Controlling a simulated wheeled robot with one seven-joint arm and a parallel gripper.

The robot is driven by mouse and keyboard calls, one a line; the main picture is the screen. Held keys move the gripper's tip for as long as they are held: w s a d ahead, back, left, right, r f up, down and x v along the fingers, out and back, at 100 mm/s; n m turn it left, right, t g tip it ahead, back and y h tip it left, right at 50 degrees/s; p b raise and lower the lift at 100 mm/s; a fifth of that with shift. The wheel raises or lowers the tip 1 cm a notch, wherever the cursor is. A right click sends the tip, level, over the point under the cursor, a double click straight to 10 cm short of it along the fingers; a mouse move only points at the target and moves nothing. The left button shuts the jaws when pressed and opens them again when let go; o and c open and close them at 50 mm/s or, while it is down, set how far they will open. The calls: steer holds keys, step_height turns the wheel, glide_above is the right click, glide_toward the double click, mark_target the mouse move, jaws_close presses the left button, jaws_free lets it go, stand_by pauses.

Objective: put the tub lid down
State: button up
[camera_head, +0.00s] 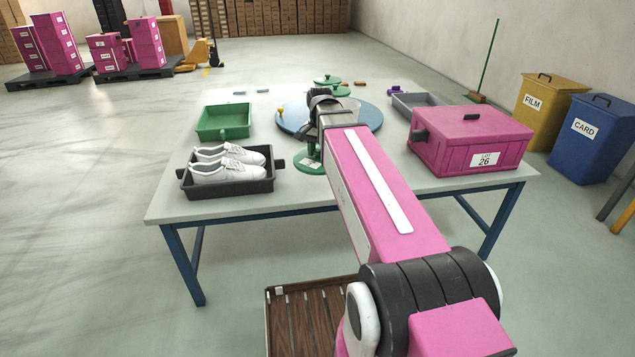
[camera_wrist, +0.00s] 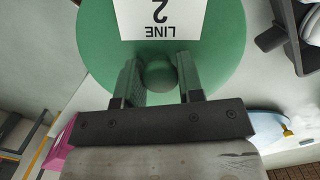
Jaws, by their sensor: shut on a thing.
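The tub lid (camera_wrist: 220,45) is a green disc with a round knob and a white "LINE 2" label. In the wrist view my gripper (camera_wrist: 160,85) is shut on its knob (camera_wrist: 157,75), with one finger on each side. In the head view the lid (camera_head: 309,167) shows below my wrist, near the table's front edge, right of the shoe tray; my arm hides part of it. I cannot tell whether it touches the table (camera_head: 300,196). A green round thing with a knob (camera_head: 327,79) stands at the table's back.
White shoes (camera_head: 228,165) lie in a black tray (camera_head: 232,189) left of the lid. A green tray (camera_head: 223,122) is behind it. A blue round plate (camera_head: 290,121) lies beyond my wrist. A pink box (camera_head: 470,140) and grey tray (camera_head: 418,101) stand right.

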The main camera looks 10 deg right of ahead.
mark_target(312, 158)
steer(key=f+m, duration=0.1)
steer(key=a+m, duration=0.1)
steer(key=m, duration=0.1)
steer(key=a+f+m, duration=0.1)
steer(key=m, duration=0.1)
steer(key=shift+f, duration=0.3)
steer(key=m, duration=0.1)
steer(key=f+m, duration=0.1)
steer(key=a+m, duration=0.1)
steer(key=shift+f+m+t+y, duration=0.25)
steer(key=shift+m+t+y, duration=0.05)
steer(key=shift+m+y, duration=0.1)
steer(key=w+d+f, duration=0.1)
steer(key=w+f, duration=0.1)
steer(key=w, duration=0.1)
steer(key=w+d+f, duration=0.2)
steer(key=w, duration=0.2)
steer(key=w+d+f, duration=0.2)
steer(key=w+f, duration=0.1)
steer(key=shift+w+d, duration=0.2)
steer(key=shift+f, duration=2)
steer(key=shift+f, duration=0.1)
steer(key=o, duration=0.9)
steer(key=r, duration=0.4)
steer(key=d+r, duration=0.1)
steer(key=r, duration=0.7)
steer(key=shift+d, duration=0.2)
